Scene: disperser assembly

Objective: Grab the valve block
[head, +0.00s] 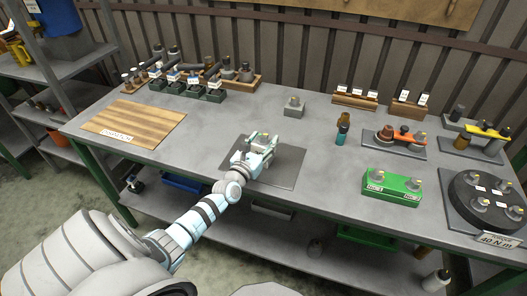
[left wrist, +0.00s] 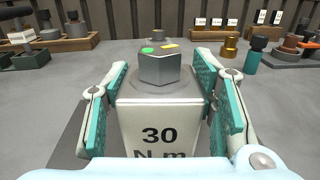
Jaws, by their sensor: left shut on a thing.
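The block labelled 30 N m (left wrist: 160,125), which I take as the valve block, is pale with a grey hex head (left wrist: 165,68) on top bearing green and yellow marks. My left gripper (head: 262,146) is over the dark mat (head: 285,165) on the table. In the left wrist view the teal-padded fingers of this gripper (left wrist: 160,110) are on both sides of the block, shut on it. The gripper mostly hides the block in the head view, and I cannot tell whether it touches the mat. My right gripper is not in view.
A small grey block (head: 294,108) stands behind the mat. A green block (head: 391,186) and a dark round fixture (head: 487,203) are at the right. A wooden board (head: 135,122) lies at the left. Racks of parts line the back. The table between board and mat is clear.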

